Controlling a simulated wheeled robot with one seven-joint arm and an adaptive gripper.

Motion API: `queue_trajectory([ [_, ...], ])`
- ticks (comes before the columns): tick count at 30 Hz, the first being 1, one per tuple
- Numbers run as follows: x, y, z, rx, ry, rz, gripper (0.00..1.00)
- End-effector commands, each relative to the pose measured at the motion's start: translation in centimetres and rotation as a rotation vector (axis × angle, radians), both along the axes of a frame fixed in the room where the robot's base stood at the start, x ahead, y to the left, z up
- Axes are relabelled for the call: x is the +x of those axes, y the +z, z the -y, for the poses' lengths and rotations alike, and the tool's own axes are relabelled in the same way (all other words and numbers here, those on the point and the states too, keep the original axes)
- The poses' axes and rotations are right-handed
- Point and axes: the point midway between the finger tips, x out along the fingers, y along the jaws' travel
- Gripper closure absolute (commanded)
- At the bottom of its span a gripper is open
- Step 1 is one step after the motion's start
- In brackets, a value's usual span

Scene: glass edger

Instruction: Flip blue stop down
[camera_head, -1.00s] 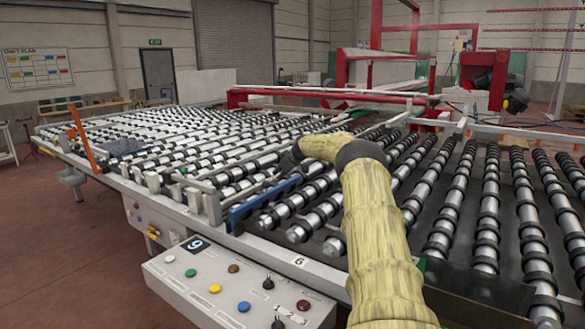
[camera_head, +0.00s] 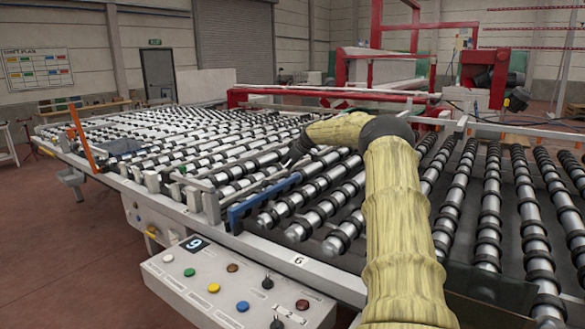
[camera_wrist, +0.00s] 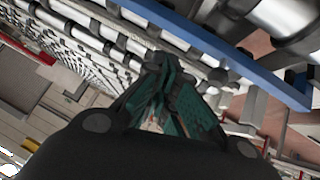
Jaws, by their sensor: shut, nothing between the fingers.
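The blue stop (camera_head: 264,201) is a long flat bar by the front edge of the roller table, running back beside the rollers at a low slant in the head view. In the wrist view it crosses the upper right as a blue bar (camera_wrist: 225,50). My gripper (camera_wrist: 158,68) is shut and empty, with its dark and green fingers together just left of and below the bar in that view. I see no clear contact with the bar. In the head view my gripper is small and dark, beyond the bar's far end and partly hidden by my yellow-sleeved arm.
The roller table (camera_head: 330,272) has many black-ringed rollers. A control box (camera_head: 235,290) with coloured buttons stands in front of it. An orange bar (camera_head: 82,140) stands tilted at the far left. Red machine frames (camera_head: 330,97) are behind. Grey brackets (camera_head: 193,197) line the front edge.

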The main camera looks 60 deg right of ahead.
Motion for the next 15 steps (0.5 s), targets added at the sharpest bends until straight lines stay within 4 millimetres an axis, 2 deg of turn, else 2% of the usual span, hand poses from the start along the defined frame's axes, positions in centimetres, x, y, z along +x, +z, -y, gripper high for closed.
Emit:
queue_trajectory([
  [9, -2.0, 0.4, -0.5, 0.04, 0.017, -0.002, 1.0],
  [15, -1.7, 1.2, -1.4, 0.066, 0.037, 0.022, 1.0],
])
